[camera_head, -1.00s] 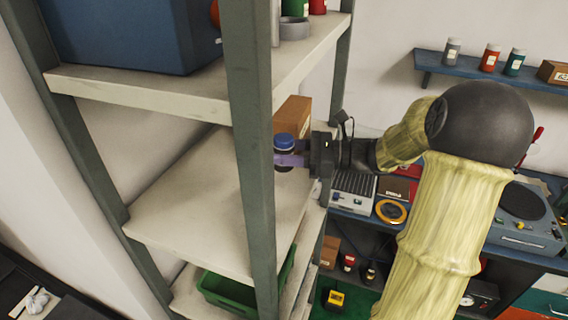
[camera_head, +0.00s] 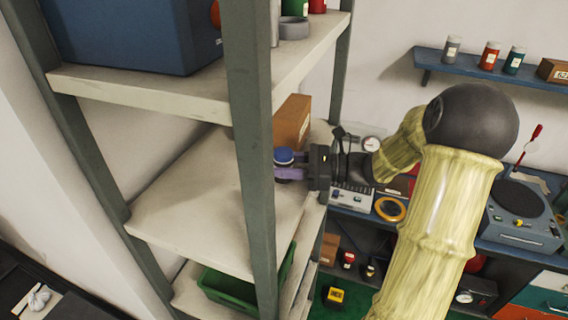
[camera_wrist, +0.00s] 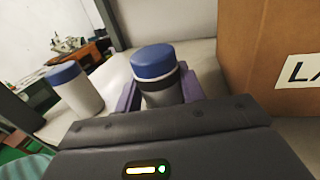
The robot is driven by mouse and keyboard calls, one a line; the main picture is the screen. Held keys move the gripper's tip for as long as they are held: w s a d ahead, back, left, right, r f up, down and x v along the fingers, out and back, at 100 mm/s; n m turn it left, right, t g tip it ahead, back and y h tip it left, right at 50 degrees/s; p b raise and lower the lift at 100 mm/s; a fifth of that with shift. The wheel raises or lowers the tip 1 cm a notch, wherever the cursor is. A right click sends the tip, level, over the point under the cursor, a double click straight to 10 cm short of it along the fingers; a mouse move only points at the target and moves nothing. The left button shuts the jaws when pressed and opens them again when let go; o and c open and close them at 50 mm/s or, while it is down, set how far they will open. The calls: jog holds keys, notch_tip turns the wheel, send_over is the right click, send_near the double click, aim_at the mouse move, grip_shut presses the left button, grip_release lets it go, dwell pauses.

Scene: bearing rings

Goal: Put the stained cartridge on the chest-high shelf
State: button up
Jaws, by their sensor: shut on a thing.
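A cartridge with a blue cap (camera_head: 284,156) is between the purple fingers of my gripper (camera_head: 286,167), over the middle shelf board (camera_head: 195,190), partly behind the front post. In the wrist view the held cartridge (camera_wrist: 155,72) is upright, with a grey body and a dark band under its cap. My gripper (camera_wrist: 160,95) is shut on it. I cannot tell whether its base touches the board. A second, paler cartridge with a blue cap (camera_wrist: 75,87) stands to its left in the wrist view; I cannot make it out in the head view.
A cardboard box (camera_head: 292,122) stands close by on the middle shelf; its label shows at right in the wrist view (camera_wrist: 275,50). The grey-green post (camera_head: 250,150) is in front. A blue crate (camera_head: 130,35) is above, a green bin (camera_head: 235,288) below. The board's left part is clear.

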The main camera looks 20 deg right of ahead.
jog(key=shift+s+f, duration=0.2)
jog(key=shift+f, duration=0.55)
jog(key=o, duration=1)
jog(key=shift+f, duration=0.1)
jog(key=shift+o, duration=0.2)
jog(key=shift+r, duration=0.45)
jog(key=shift+w+d, duration=0.1)
jog(key=shift+d, duration=0.25)
jog(key=r+b+v, duration=0.1)
jog(key=b+v, duration=0.2)
jog(key=v, duration=0.8)
jog(key=shift+b, duration=0.4)
jog(key=shift+d, duration=0.1)
